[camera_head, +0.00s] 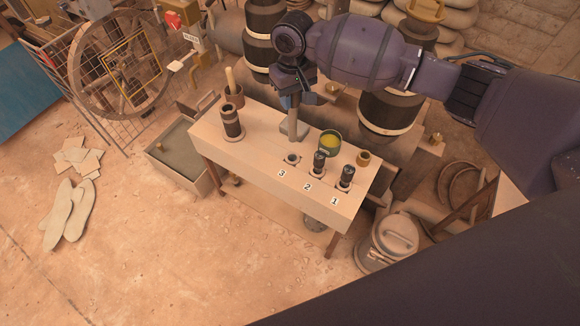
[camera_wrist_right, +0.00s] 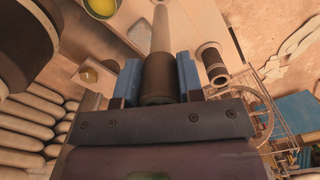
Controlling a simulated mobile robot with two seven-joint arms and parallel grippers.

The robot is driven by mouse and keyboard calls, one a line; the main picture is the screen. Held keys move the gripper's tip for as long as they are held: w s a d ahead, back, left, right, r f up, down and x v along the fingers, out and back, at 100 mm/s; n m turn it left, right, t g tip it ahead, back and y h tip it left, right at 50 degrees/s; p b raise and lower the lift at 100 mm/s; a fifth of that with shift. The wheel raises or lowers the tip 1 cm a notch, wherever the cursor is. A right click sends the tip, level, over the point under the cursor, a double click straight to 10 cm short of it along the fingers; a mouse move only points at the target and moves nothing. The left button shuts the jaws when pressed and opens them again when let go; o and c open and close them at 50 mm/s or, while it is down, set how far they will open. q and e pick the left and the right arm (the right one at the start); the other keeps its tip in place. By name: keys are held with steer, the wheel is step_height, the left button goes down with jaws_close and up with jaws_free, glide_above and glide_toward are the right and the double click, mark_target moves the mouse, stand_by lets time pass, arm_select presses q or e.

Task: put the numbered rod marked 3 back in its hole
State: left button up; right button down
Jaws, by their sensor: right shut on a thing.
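My right gripper (camera_head: 295,99) is shut on a rod above the back part of the table. The rod (camera_head: 292,122) hangs down from it, about upright, with its pale shaft showing. In the right wrist view the rod's dark grip (camera_wrist_right: 160,76) sits between the blue fingers (camera_wrist_right: 160,82). No number shows on it. Hole 3 (camera_head: 292,159), dark-rimmed and with no rod in it, lies in front of the held rod. Rods with dark grips stand at 2 (camera_head: 319,161) and 1 (camera_head: 346,177). I cannot tell if the held rod's lower end touches the table. My left gripper is not in view.
The bowl is close to rod 2. Large dark rollers (camera_head: 384,112) stand behind the table.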

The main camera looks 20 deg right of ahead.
steer(key=b, duration=0.2)
glide_toward(293, 141)
steer(key=f+b, duration=0.1)
steer(key=f, duration=0.2)
steer(key=f+b, duration=0.1)
steer(key=f, duration=0.3)
steer(key=shift+w+d+f, duration=0.2)
steer(key=shift+w+f, duration=0.05)
steer(key=shift+f, duration=0.05)
steer(key=shift+w+f+b, duration=0.1)
steer(key=shift+f+b, duration=0.2)
steer(key=shift+b, duration=0.05)
step_height(293, 141, down, 4)
steer(key=shift+f+b, duration=0.1)
steer(key=shift+b, duration=0.7)
steer(key=shift+f+b, duration=0.3)
steer(key=shift+f, duration=0.5)
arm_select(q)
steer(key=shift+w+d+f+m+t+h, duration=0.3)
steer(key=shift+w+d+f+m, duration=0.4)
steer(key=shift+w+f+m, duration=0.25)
arm_select(e)
steer(key=c, duration=0.8)
jaws_free()
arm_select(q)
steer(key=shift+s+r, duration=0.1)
arm_select(e)
steer(key=shift+o, duration=0.2)
